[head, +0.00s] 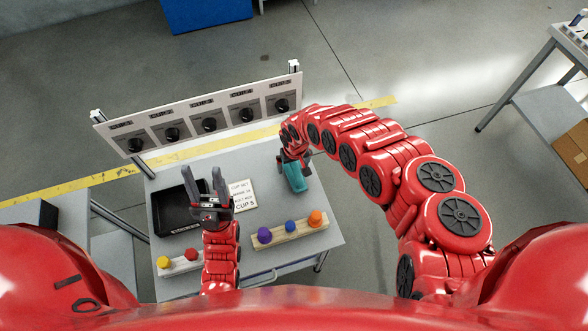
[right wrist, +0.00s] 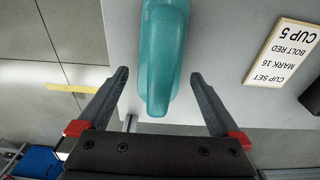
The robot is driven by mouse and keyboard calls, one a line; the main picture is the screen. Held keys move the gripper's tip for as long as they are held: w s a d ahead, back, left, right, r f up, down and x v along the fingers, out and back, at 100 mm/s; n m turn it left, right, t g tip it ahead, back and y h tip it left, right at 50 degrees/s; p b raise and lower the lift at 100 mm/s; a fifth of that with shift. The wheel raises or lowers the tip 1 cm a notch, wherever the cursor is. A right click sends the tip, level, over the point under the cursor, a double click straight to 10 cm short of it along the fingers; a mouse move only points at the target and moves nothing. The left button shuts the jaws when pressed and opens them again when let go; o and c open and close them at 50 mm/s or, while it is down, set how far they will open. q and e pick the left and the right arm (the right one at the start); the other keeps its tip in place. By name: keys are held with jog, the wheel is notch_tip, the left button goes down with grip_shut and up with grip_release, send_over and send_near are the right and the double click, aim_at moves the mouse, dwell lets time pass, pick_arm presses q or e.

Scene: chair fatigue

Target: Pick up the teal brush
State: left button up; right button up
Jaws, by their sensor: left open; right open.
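The teal brush (head: 296,179) lies at the right side of the grey table (head: 315,215). In the right wrist view, the teal brush (right wrist: 163,60) reaches down between the open fingers of my right gripper (right wrist: 160,95), with a gap on both sides. In the head view, my right gripper (head: 292,160) is over the brush's far end and partly hides it. My left gripper (head: 207,185) is open and empty, pointing up over the table near the black tray.
A black tray (head: 170,213), a sign card (head: 241,194), a wooden block with purple, blue and orange knobs (head: 290,232), and a block with yellow and red knobs (head: 180,265) are on the table. A panel with several dials (head: 205,112) stands along the back edge.

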jog(key=shift+a+f, duration=0.1)
jog(key=shift+f, duration=0.4)
jog(key=shift+w+f, duration=0.1)
jog(key=shift+f, duration=0.6)
jog(key=c, duration=1.4)
